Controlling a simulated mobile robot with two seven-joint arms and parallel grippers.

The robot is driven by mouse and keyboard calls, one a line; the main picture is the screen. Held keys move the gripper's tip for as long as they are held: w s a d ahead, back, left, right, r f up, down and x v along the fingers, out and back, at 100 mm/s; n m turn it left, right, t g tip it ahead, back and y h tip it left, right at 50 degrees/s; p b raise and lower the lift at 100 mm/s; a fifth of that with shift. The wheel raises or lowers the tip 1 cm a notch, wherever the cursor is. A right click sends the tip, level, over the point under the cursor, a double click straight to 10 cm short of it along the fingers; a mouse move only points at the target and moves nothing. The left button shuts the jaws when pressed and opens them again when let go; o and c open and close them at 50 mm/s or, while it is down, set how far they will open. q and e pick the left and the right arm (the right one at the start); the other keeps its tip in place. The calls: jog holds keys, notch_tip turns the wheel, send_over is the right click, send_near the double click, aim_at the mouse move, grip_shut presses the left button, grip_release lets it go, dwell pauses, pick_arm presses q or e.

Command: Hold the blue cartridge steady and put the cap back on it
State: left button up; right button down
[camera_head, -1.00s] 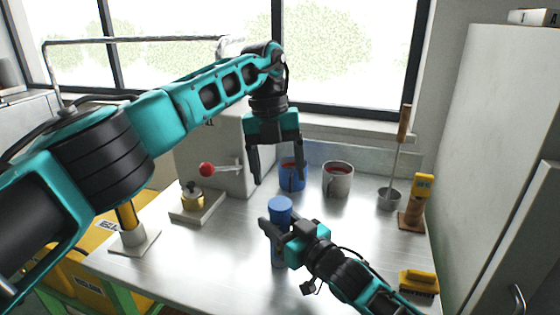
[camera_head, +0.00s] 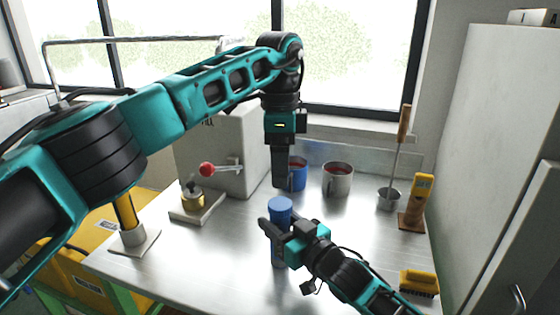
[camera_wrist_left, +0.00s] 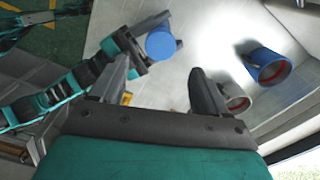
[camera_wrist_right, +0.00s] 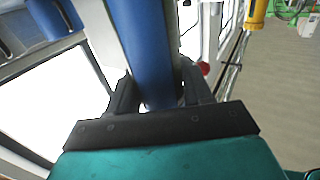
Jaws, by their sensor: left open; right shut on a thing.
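My right gripper (camera_head: 277,228) is shut around the blue cartridge (camera_head: 276,257), which stands upright near the middle of the table. The cartridge's blue body also fills the space between the fingers in the right wrist view (camera_wrist_right: 142,45). A round blue top, like the cap (camera_head: 279,207), shows at its upper end. The left wrist view shows it from above as a plain blue disc (camera_wrist_left: 161,44). I cannot tell how firmly it is seated. My left gripper (camera_head: 280,184) is open and empty, pointing down, a little above and behind the cartridge; its fingers overlap in the head view.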

aim_at(280, 203)
pick_arm(q)
jog(key=shift+n, duration=0.5)
jog(key=shift+f, duration=4)
